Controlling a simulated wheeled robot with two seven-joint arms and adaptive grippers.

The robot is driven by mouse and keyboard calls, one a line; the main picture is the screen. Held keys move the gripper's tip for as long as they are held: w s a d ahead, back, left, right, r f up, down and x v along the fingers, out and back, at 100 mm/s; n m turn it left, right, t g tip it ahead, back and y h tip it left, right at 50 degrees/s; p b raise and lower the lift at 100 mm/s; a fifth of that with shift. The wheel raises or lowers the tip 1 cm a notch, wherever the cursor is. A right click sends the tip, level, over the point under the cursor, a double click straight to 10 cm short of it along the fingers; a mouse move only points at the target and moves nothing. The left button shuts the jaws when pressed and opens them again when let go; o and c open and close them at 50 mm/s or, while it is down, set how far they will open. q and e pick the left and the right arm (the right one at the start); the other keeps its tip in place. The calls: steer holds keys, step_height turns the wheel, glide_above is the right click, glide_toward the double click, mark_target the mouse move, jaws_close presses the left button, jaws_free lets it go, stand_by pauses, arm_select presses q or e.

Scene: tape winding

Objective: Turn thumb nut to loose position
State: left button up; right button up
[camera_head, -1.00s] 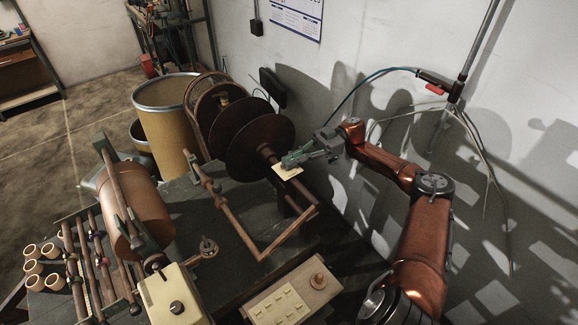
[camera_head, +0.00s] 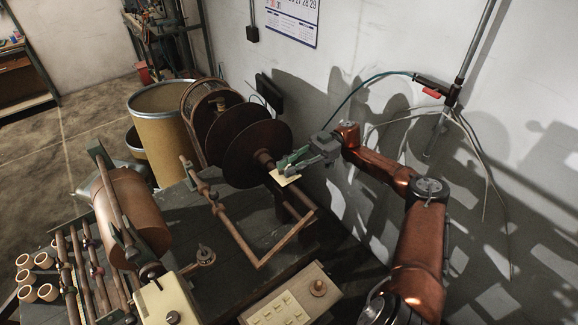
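A dark brown disc reel (camera_head: 252,143) stands upright on the machine, with a round brown hub (camera_head: 264,159) at its centre. I cannot clearly pick out the thumb nut; it may be part of this hub or hidden by the fingers. My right gripper (camera_head: 286,166), grey and green, comes in from the right with its fingertips just right of the hub. I cannot tell whether they touch it or how far apart they are. A pale yellow card (camera_head: 286,178) shows just below the fingers. My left gripper is out of view.
A bent brown bar frame (camera_head: 244,232) stands in front of the reel. A large brown roll (camera_head: 133,212) and several rods are at left. A cream control box (camera_head: 291,298) sits at the front. A tan drum (camera_head: 161,137) stands behind. The wall is close on the right.

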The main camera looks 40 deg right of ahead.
steer(key=shift+d, duration=0.15)
steer(key=d, duration=0.7)
steer(key=shift+s, duration=0.4)
steer(key=shift+d, duration=0.1)
